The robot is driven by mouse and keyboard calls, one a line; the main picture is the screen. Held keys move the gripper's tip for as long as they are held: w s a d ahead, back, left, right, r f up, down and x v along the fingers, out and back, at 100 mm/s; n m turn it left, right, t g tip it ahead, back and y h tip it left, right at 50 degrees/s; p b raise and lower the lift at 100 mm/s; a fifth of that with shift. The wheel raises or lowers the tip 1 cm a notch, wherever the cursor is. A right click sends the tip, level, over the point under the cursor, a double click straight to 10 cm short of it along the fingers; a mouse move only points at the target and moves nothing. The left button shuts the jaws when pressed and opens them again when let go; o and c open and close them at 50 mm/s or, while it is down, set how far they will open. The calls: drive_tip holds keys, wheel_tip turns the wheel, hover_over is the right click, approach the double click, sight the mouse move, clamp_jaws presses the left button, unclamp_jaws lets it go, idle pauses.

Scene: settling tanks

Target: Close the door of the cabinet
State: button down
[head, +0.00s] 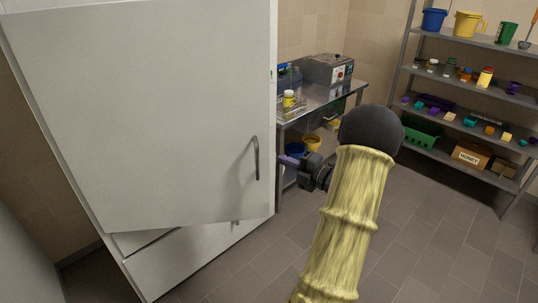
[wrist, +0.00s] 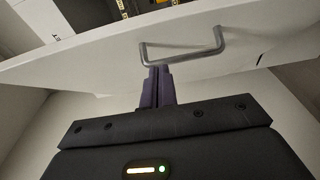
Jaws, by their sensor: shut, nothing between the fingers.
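The tall white cabinet (head: 190,264) fills the left of the head view. Its large upper door (head: 140,120) appears ajar, with its lower edge standing out at an angle from the lower front. A grey bar handle (head: 257,158) is near the door's right edge; a bar handle (wrist: 183,52) on a white panel also shows in the wrist view. My gripper (head: 286,161) is just right of the door's edge, its purple fingers partly hidden there. In the wrist view the fingers (wrist: 159,70) are shut and empty, tips close to the handle; contact is unclear.
A metal table (head: 318,100) with a grey machine (head: 328,69) stands behind my gripper. A grey shelf unit (head: 455,92) with buckets and small containers is at the right. The tiled floor (head: 415,240) between is clear.

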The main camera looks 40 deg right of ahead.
drive_tip(key=p, duration=0.3)
approach(251, 146)
drive_tip(key=x, duration=0.5)
drive_tip(key=shift+s, duration=0.1)
drive_tip(key=shift+w+a, duration=0.1)
drive_tip(key=shift+w, duration=0.35)
drive_tip(key=shift+w, duration=0.15)
